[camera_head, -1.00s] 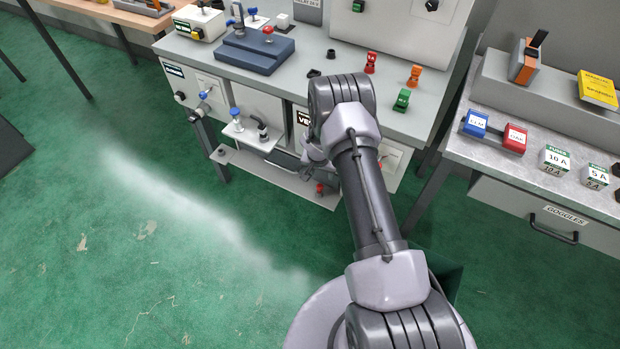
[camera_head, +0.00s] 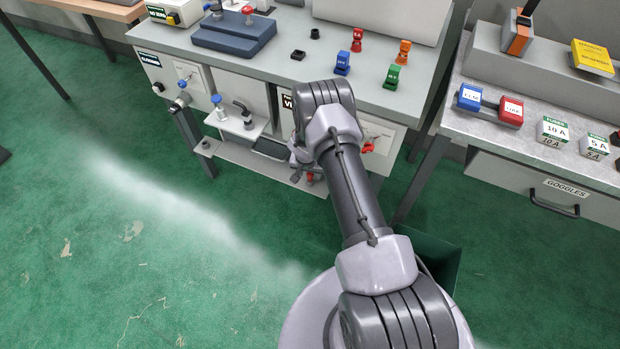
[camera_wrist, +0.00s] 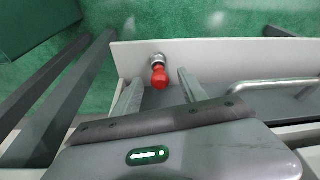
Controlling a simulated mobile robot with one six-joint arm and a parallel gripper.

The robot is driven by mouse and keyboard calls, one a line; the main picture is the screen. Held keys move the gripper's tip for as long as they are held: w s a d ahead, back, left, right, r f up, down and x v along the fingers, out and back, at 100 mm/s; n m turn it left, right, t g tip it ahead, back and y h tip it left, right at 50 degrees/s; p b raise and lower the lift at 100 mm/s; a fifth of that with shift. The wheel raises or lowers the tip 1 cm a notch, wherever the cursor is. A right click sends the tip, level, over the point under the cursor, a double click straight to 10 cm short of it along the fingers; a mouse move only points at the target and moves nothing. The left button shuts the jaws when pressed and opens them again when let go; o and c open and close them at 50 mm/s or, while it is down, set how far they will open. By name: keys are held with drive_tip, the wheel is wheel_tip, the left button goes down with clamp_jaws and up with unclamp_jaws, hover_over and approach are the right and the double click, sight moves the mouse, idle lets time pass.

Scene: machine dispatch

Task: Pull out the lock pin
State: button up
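The lock pin shows as a red knob (camera_wrist: 159,76) on a metal collar, set in the rim of a grey shelf (camera_wrist: 215,50) in the wrist view. My gripper (camera_wrist: 160,82) is open there, with one finger on each side of the knob in the picture. The fingers show gaps to the knob, and I cannot tell how deep the knob sits between them. In the head view, my gripper (camera_head: 300,165) is low in front of the bench, at the right end of the shelf (camera_head: 240,160). A small red spot by it (camera_head: 310,178) seems to be the knob.
Above the shelf are a blue-knobbed valve (camera_head: 217,101) and a black handle (camera_head: 242,108). A red knob (camera_head: 367,146) is right of my arm. The bench top (camera_head: 300,35) holds small coloured parts. Green floor (camera_head: 130,240) is clear at left.

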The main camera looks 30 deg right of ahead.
sight(310, 174)
clamp_jaws()
drive_tip(key=shift+r, duration=0.1)
drive_tip(key=shift+r+p, duration=1.25)
drive_tip(key=shift+r, duration=1.75)
drive_tip(key=shift+r+p, duration=0.55)
drive_tip(key=shift+r, duration=0.65)
